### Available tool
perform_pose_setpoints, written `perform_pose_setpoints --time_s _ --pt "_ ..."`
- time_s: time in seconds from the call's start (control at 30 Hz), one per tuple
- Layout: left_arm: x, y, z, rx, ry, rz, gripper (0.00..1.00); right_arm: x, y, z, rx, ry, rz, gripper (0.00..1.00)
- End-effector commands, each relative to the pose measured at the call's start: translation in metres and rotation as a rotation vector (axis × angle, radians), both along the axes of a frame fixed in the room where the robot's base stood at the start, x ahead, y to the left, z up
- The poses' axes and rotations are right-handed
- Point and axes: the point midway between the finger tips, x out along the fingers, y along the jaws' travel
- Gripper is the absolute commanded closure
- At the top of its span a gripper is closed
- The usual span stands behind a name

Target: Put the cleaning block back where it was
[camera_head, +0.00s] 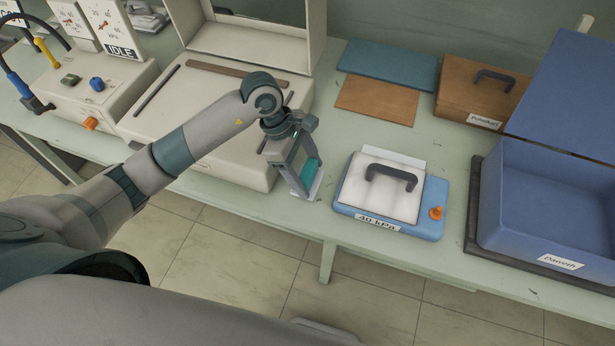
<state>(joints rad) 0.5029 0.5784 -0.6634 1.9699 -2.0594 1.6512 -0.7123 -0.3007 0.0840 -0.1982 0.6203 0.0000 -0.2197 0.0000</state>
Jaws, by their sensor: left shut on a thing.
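My left gripper (303,181) comes in from the left and points down over the front part of the bench. It is shut on a small teal block with a pale lower edge, which I take to be the cleaning block (311,169). The gripper's fingers partly hide it. The block is between the white machine and the blue 40 kPa base, near the bench's front edge. I cannot tell whether its underside touches the bench. My right gripper is out of view.
A white handled block (381,195) sits on the blue 40 kPa base (431,208), just right of the gripper. An open blue box (545,205) stands at the right. A wooden case (478,88) and flat teal (388,64) and brown (377,100) sheets lie behind. A white machine (215,110) is left.

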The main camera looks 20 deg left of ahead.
Motion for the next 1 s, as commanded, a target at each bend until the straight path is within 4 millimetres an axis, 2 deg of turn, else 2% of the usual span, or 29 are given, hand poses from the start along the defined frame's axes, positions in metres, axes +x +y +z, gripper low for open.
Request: perform_pose_setpoints --time_s 0.37,0.7,1.0 --pt "0.0 0.0 -0.002 -0.001 0.001 0.0 0.55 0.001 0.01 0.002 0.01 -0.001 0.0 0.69" --pt "0.0 0.0 -0.036 -0.001 0.002 0.0 0.55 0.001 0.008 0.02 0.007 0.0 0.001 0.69" --pt "0.001 0.0 -0.041 0.0 -0.001 -0.001 0.55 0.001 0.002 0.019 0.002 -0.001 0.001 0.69"
